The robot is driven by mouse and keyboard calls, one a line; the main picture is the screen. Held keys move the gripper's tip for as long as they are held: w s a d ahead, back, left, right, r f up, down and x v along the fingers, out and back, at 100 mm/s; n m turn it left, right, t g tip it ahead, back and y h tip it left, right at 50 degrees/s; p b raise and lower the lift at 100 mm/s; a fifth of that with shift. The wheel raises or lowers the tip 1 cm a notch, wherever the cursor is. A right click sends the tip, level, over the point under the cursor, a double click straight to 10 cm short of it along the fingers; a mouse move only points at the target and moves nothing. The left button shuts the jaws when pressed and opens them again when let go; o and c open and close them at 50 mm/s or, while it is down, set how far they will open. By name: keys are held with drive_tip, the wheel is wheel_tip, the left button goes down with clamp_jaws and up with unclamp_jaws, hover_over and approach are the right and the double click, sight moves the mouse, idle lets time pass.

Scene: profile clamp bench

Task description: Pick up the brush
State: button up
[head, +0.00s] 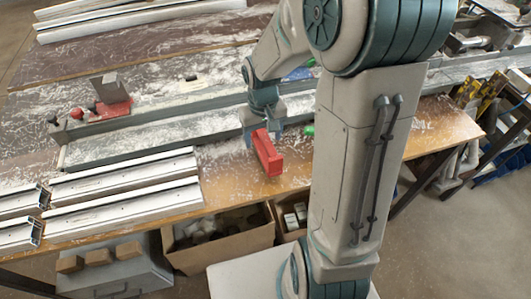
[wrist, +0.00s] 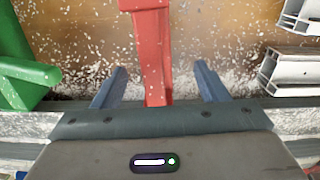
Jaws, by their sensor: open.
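A long red piece (wrist: 152,55), probably the brush, lies between my fingers in the wrist view, with a gap on both sides. Its far end is wider, and its near end is hidden behind my gripper body. No bristles show, so I cannot be sure what it is. In the head view the red piece (head: 268,154) is at the bench's front edge, just below my gripper (head: 257,136). My gripper (wrist: 161,72) is open and empty, pointing down over the bench.
A green object (wrist: 28,82) lies left of my gripper in the wrist view. White profiles (wrist: 290,70) lie to the right. The wooden bench (head: 240,185) is strewn with pale shavings. A metal rail with a red clamp (head: 113,109) runs behind. An open cardboard box (head: 220,250) stands below.

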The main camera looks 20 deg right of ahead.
drive_tip(key=f, duration=0.5)
drive_tip(key=shift+s+d+p, duration=0.2)
drive_tip(key=shift+d+p, duration=0.15)
drive_tip(key=shift+d, duration=0.05)
drive_tip(key=c, duration=1.1)
